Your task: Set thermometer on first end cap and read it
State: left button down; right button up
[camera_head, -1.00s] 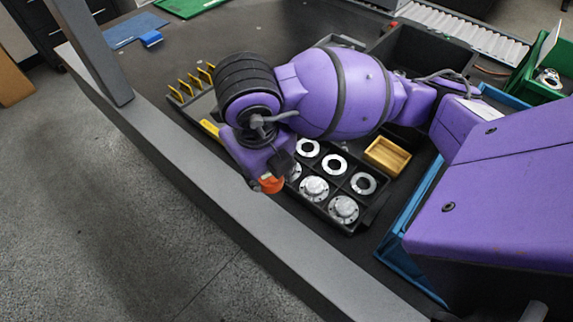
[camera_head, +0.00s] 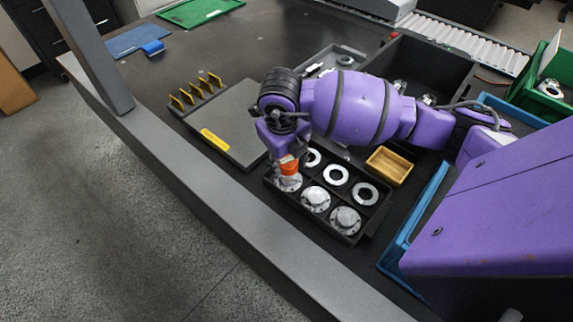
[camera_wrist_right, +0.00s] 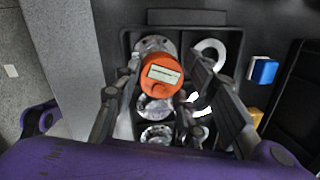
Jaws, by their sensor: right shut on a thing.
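My right gripper (camera_head: 285,163) is shut on an orange thermometer (camera_head: 289,166) with a pale display. In the right wrist view the thermometer (camera_wrist_right: 162,72) sits between the two fingers. It is over the first end cap (camera_head: 288,184), a silver flanged disc at the left end of the front row in the black tray (camera_head: 310,215). I cannot tell whether it touches the cap. Part of that cap also shows in the right wrist view (camera_wrist_right: 153,43). Two more end caps, a middle one (camera_head: 316,199) and a right one (camera_head: 346,220), share the row. My left gripper is out of view.
White rings (camera_head: 336,175) fill the tray's back row. A wooden box (camera_head: 388,166) stands right of the tray. A grey plate (camera_head: 235,115) with a yellow label lies to the left. A black bin (camera_head: 430,65) is behind my arm; the table's front edge is close.

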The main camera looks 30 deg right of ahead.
aim_at(286, 163)
jog(key=shift+w+d+f, duration=0.1)
jog(key=shift+f, duration=1.55)
jog(key=shift+f, duration=0.2)
jog(key=o, duration=1.2)
jog(key=shift+r, duration=0.15)
jog(key=r, duration=0.4)
jog(key=s+a+r, duration=0.1)
jog(key=r, duration=0.7)
jog(key=shift+s+a, duration=0.25)
jog(key=shift+s, duration=0.05)
jog(key=shift+f, duration=0.1)
